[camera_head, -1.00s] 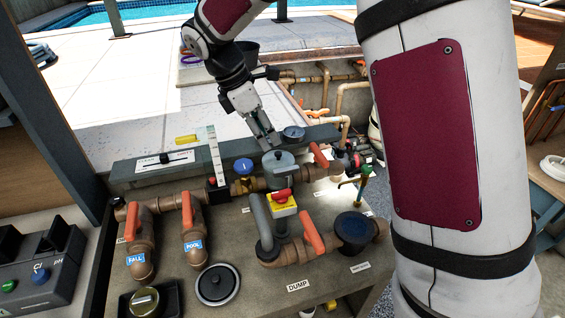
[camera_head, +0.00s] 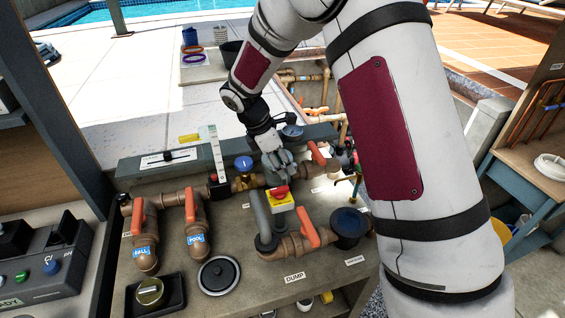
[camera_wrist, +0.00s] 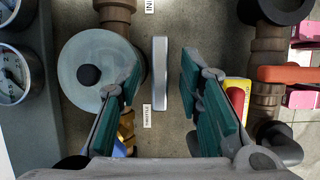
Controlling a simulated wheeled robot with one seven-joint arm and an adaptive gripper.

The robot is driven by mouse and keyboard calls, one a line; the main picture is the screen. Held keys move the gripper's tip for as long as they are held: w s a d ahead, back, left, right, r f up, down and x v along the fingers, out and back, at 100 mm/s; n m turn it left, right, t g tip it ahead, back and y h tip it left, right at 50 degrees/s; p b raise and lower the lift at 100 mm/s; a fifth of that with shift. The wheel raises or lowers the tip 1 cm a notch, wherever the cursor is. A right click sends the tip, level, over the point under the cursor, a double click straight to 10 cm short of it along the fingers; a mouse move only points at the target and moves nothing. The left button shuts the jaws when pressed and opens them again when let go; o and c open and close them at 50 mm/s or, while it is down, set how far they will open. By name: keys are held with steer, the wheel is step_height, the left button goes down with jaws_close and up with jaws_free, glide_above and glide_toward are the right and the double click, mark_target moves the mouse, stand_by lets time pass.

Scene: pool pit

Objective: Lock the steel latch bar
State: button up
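A pale steel bar (camera_wrist: 160,75), which I take to be the latch bar, stands beside a round grey pot lid with a black knob (camera_wrist: 87,75) in the wrist view. My gripper (camera_wrist: 165,95) is open, with one teal-padded finger on each side of the bar's line and clear gaps to it. The left finger overlaps the lid's right edge in the picture. In the head view my gripper (camera_head: 275,164) is low over the grey pot among the pipes. The bar cannot be made out there, behind the gripper.
A yellow box with a red knob (camera_head: 281,195) stands just in front of my gripper. Orange-handled valves (camera_head: 309,227) and brown pipes surround it. A blue-knobbed valve (camera_head: 243,164) is to its left, and a round gauge (camera_wrist: 15,75) lies left of the lid.

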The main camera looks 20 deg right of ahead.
steer(key=shift+c, duration=0.5)
jaws_close()
steer(key=shift+w+m, duration=0.1)
steer(key=shift+m, duration=0.2)
steer(key=shift+w+m+g+b, duration=0.15)
steer(key=shift+m+g+b, duration=0.25)
steer(key=shift+m+b, duration=0.5)
steer(key=m+g+b, duration=0.1)
steer(key=m+b, duration=0.1)
steer(key=m, duration=0.1)
steer(key=shift+m+y, duration=0.3)
steer(key=m+g+b, duration=0.1)
steer(key=m, duration=0.2)
steer(key=m+g+y+b, duration=0.1)
steer(key=m, duration=0.2)
steer(key=shift+w+d+y, duration=0.1)
steer(key=shift+d+y, duration=0.05)
steer(key=shift+y, duration=0.15)
steer(key=m+y, duration=0.1)
steer(key=m, duration=0.2)
steer(key=m+y+b, duration=0.1)
steer(key=m, duration=0.1)
steer(key=shift+d+m+g, duration=0.1)
steer(key=shift+m+g, duration=0.2)
steer(key=shift+m, duration=0.1)
